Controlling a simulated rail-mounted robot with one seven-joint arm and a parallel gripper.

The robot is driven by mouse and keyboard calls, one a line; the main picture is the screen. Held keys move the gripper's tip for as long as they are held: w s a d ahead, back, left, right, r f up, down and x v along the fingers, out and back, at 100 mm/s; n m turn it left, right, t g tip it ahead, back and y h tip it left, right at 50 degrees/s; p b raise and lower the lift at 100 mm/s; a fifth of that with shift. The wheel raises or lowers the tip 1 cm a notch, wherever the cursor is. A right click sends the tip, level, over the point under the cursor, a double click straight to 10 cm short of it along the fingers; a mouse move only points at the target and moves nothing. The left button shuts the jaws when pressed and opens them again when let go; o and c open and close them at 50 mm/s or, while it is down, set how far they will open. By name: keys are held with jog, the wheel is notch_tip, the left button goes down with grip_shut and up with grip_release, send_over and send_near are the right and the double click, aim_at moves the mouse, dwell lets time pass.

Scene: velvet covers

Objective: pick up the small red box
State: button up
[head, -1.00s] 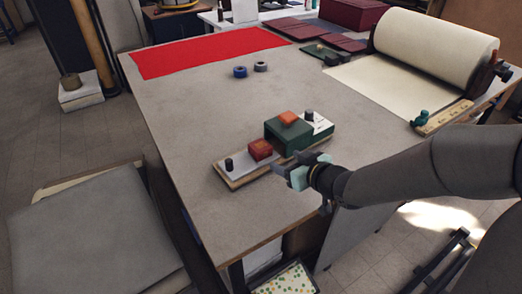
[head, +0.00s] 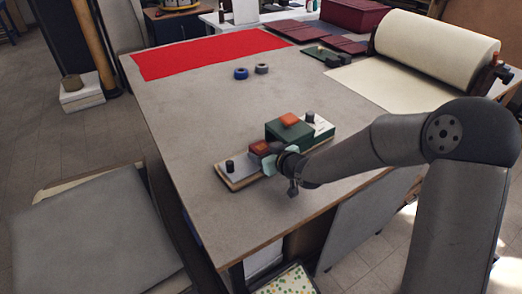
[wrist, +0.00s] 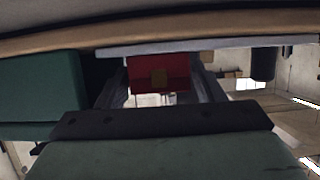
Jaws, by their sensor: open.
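The small red box (head: 258,147) sits on a low light board (head: 240,180) on the table, partly hidden by my gripper in the head view. In the wrist view the red box (wrist: 143,72), with a gold patch on its face, shows between my two fingers. My gripper (head: 268,154) is open, with one finger on each side of the box in the wrist view. I cannot tell whether either finger touches it. The light board's edge (wrist: 215,46) crosses the top of the wrist view.
A larger green box (head: 285,134) with an orange block (head: 290,119) on top stands close beside the red box. A black knob (head: 230,165) is on the board's left end, a dark one (head: 310,117) behind right.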

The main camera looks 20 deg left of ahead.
jog(key=c, duration=0.8)
jog(key=shift+c, duration=0.2)
jog(key=shift+r, duration=0.2)
